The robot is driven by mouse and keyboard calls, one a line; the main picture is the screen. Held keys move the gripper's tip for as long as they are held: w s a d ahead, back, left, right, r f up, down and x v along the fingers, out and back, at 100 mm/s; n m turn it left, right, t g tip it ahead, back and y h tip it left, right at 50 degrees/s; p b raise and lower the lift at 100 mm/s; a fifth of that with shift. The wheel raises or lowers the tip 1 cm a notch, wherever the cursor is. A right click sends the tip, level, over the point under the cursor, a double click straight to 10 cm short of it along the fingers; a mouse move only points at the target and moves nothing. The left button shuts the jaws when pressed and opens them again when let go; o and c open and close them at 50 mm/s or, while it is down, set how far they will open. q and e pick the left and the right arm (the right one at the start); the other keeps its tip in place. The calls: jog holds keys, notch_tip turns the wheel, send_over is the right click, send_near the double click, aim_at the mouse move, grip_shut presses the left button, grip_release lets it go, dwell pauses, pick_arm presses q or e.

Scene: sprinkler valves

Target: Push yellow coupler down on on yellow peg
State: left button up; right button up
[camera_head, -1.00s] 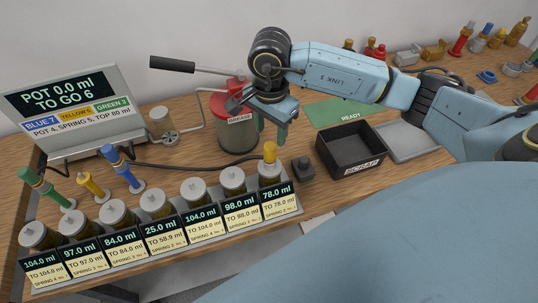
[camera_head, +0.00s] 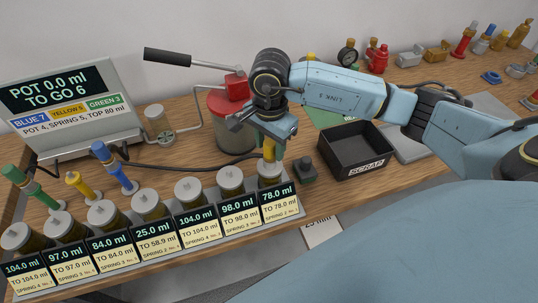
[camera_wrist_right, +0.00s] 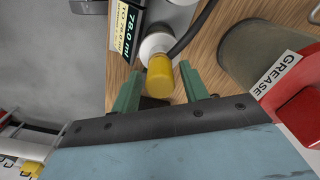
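A yellow cylindrical piece, which looks like the coupler (camera_head: 269,149), stands upright on the rightmost pot, labelled 78.0 ml. In the right wrist view the yellow coupler (camera_wrist_right: 160,80) sits between my green fingertips above a white round collar (camera_wrist_right: 155,45). My right gripper (camera_wrist_right: 162,88) is open, with a finger on each side of it. In the head view my right gripper (camera_head: 268,143) is right at the piece and partly covers it. Contact with the fingers cannot be told. Another yellow piece (camera_head: 80,185) stands between green and blue ones at the left. My left gripper is not in view.
A row of pots with number displays (camera_head: 150,240) runs along the front edge. A red-topped grease can (camera_head: 232,105) stands behind my gripper. A small black block (camera_head: 305,170) and a black scrap bin (camera_head: 358,150) lie to the right. A dark hose (camera_head: 180,167) crosses the table.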

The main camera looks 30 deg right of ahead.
jog(key=c, duration=0.8)
jog(key=shift+r+p, duration=0.75)
jog(key=shift+r, duration=0.9)
